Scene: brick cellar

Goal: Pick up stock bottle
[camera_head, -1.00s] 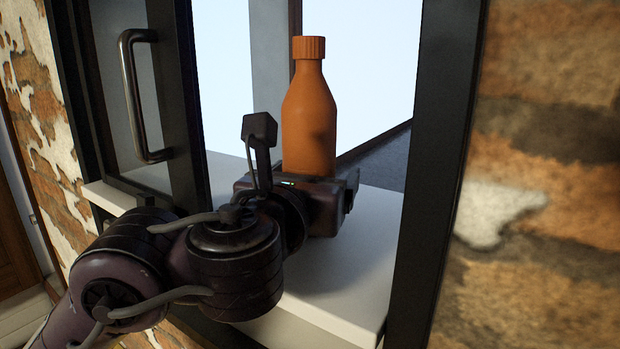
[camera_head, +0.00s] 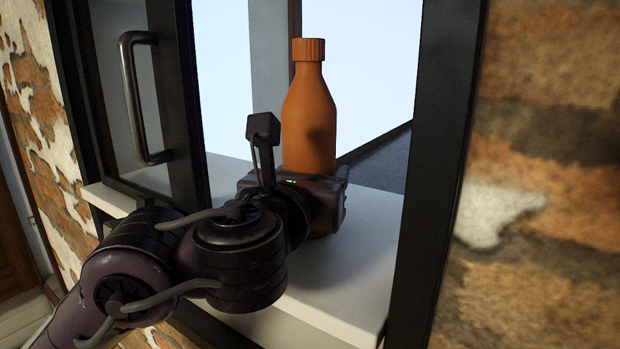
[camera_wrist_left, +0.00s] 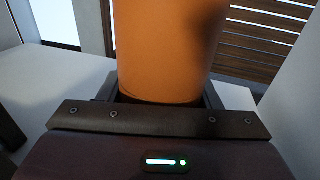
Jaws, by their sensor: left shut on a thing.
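The stock bottle (camera_head: 309,117) is orange with a ribbed cap and stands upright on the white window sill in the head view. My left gripper (camera_head: 318,180) reaches in from the left and is shut on the bottle's lower part. In the left wrist view the bottle (camera_wrist_left: 168,50) rises between the two fingers of the left gripper (camera_wrist_left: 160,98). The bottle's base is hidden behind the gripper body. My right gripper is not in view.
The white sill (camera_head: 350,270) is clear to the right of the gripper. A dark window frame post (camera_head: 436,170) stands at the right, and an open window sash with a handle (camera_head: 140,100) stands at the left. A brick wall (camera_head: 545,170) lies beyond the right post.

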